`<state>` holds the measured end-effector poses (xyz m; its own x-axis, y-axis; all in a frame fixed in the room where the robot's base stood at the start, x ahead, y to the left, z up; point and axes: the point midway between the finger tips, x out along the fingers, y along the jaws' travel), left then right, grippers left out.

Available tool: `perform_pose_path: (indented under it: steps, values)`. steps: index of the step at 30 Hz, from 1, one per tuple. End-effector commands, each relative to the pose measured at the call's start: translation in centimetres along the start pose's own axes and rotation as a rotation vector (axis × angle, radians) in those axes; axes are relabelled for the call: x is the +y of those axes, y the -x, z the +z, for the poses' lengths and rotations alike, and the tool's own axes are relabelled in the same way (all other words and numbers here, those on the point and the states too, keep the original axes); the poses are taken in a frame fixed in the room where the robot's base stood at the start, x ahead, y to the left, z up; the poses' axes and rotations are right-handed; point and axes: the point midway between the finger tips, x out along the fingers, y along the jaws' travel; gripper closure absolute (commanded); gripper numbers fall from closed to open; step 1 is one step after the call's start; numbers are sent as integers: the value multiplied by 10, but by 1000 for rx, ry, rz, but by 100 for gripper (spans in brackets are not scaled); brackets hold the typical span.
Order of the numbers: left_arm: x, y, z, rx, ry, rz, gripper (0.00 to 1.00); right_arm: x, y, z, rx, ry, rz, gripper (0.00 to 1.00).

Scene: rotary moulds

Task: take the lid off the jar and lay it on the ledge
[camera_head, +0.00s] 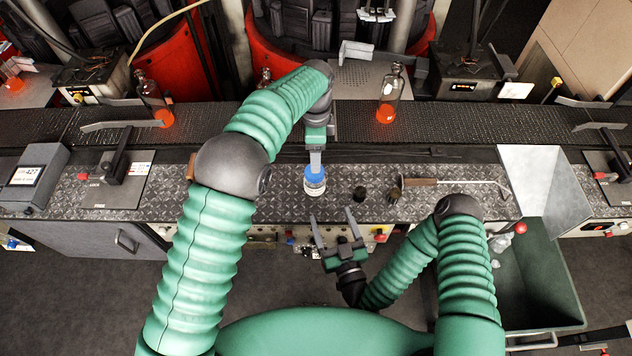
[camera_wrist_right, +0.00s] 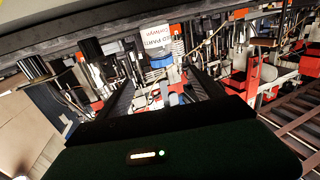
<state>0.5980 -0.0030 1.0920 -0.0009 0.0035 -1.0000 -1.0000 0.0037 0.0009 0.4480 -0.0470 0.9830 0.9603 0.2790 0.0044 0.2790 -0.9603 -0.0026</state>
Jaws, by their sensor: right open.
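The small jar (camera_head: 315,188) with a blue lid (camera_head: 314,172) stands upright on the patterned metal ledge (camera_head: 450,206), with the lid seated on it. My left gripper (camera_head: 316,168) points down over the jar, its finger tips at the lid. I see its fingers edge-on, so whether they are closed on the lid is unclear. My right gripper (camera_head: 333,222) is open and empty, in front of the ledge and just below the jar in the head view. Its two fingers also show spread in the right wrist view (camera_wrist_right: 165,85), with nothing between them.
Two dark knobs (camera_head: 359,194) and a wooden-handled tool (camera_head: 420,182) lie right of the jar. Bottles with orange glowing bottoms (camera_head: 387,104) stand on the conveyor (camera_head: 450,122) behind. A metal chute (camera_head: 533,180) and green bin (camera_head: 535,285) are at right.

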Motion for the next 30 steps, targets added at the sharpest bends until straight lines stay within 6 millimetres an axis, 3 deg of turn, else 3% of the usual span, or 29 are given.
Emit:
perform_pose_path:
  steps: [9,16,21,29,30]
  values:
    - [0,0,-1,-1,3,-1,31,2,-76,-1,4,0,0,23]
    - [0,0,-1,-1,3,-2,31,1,-123,0,1,0,0,23]
    - [0,0,-1,-1,3,-2,31,1,-139,1,-2,-1,-2,23]
    - [0,0,-1,-1,4,-2,31,1,-140,1,-2,-1,-2,23]
    - [0,0,-1,-1,4,-2,31,1,-140,1,-2,-1,-2,28]
